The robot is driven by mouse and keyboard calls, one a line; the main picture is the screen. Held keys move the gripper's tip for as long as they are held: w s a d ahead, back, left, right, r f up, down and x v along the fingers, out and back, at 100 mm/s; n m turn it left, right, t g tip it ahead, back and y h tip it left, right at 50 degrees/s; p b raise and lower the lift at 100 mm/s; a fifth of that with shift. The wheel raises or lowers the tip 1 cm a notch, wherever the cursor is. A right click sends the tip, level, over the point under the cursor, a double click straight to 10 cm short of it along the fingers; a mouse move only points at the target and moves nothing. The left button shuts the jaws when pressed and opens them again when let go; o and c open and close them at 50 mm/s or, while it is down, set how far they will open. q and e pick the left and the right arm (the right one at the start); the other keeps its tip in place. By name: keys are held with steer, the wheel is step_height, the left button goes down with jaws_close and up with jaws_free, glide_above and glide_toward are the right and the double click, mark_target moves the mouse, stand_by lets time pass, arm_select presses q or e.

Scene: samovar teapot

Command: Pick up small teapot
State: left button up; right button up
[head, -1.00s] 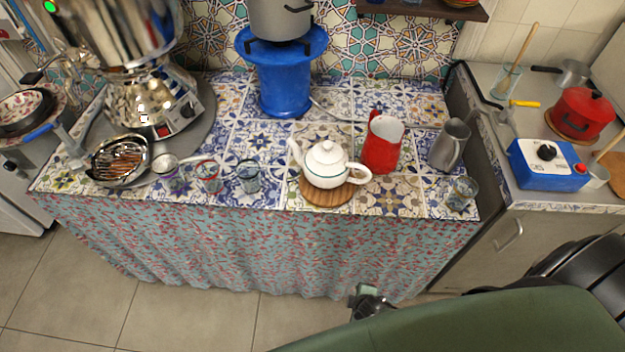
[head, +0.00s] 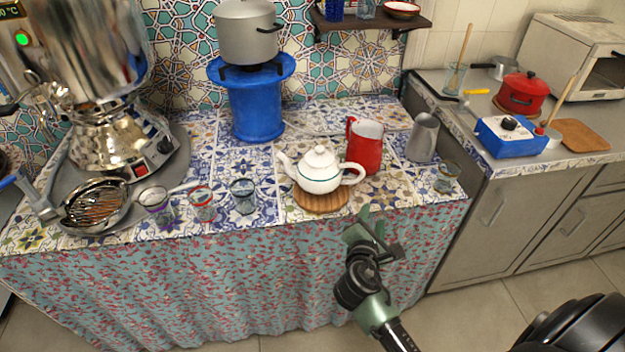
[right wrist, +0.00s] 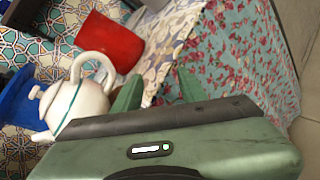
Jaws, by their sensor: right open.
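The small teapot (head: 319,172) is white with a dark rim line and stands upright on a round wooden trivet (head: 322,202) near the counter's front edge. Its spout points left and its handle points right. My right gripper (head: 375,226) is open and empty, in front of the counter edge, below and right of the teapot, not touching it. In the right wrist view the teapot (right wrist: 72,105) shows at left, its handle toward the green fingers (right wrist: 158,90); part of it is hidden behind the gripper body. My left gripper is not in view.
A red pitcher (head: 365,147) stands close behind the handle, with a grey metal jug (head: 423,138) and a glass (head: 447,177) to its right. Several glasses, including one (head: 243,196), stand left. A blue stand (head: 256,108) with a pot (head: 246,32) is behind.

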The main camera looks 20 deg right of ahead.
mark_target(361, 173)
steer(key=w+r+n+t, duration=0.1)
steer(key=w+n, duration=0.1)
steer(key=n, duration=0.1)
steer(key=w+r+n+t, duration=0.1)
steer(key=w+r+n, duration=0.1)
steer(key=n, duration=0.1)
steer(key=w+r+n+t+h, duration=0.1)
steer(key=w+r+n, duration=0.1)
steer(key=shift+w+a+r+n+t, duration=0.15)
steer(key=shift+w+n+t, duration=0.15)
steer(key=shift+n, duration=0.1)
steer(key=x, duration=0.7)
steer(key=shift+w, duration=0.35)
jaws_close()
steer(key=shift+s, duration=0.1)
steer(key=shift+r, duration=0.1)
stand_by(0.3)
